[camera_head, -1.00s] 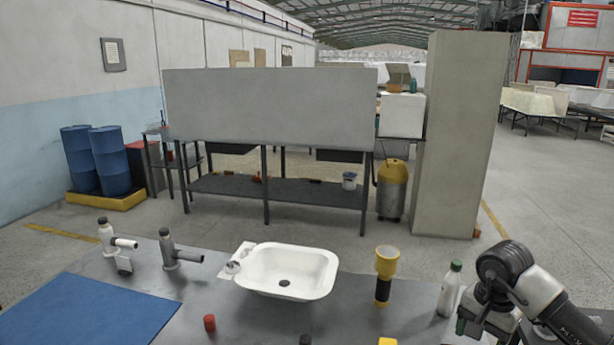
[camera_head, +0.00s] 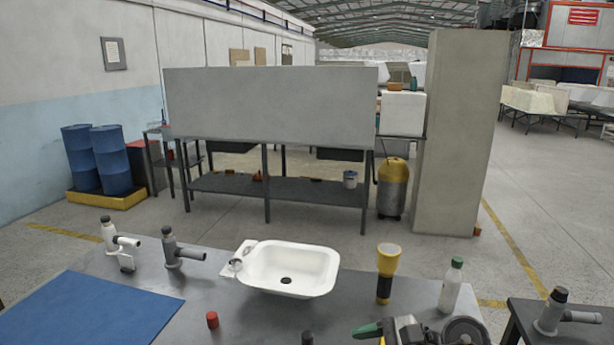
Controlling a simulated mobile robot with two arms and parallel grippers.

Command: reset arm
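My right arm shows at the bottom right, with part of the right gripper (camera_head: 402,331) low over the front of the grey worktable (camera_head: 240,318). A green piece (camera_head: 367,331) sticks out to its left; I cannot tell whether it is held or is part of the gripper. The fingers are not clearly visible. My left gripper is not in view.
On the table are a white basin (camera_head: 288,268), a yellow-and-black flashlight (camera_head: 386,272), a white bottle (camera_head: 450,287), a red-capped item (camera_head: 212,320), two tap-like fittings (camera_head: 180,252) and a blue mat (camera_head: 90,312). A side table (camera_head: 530,325) stands at right.

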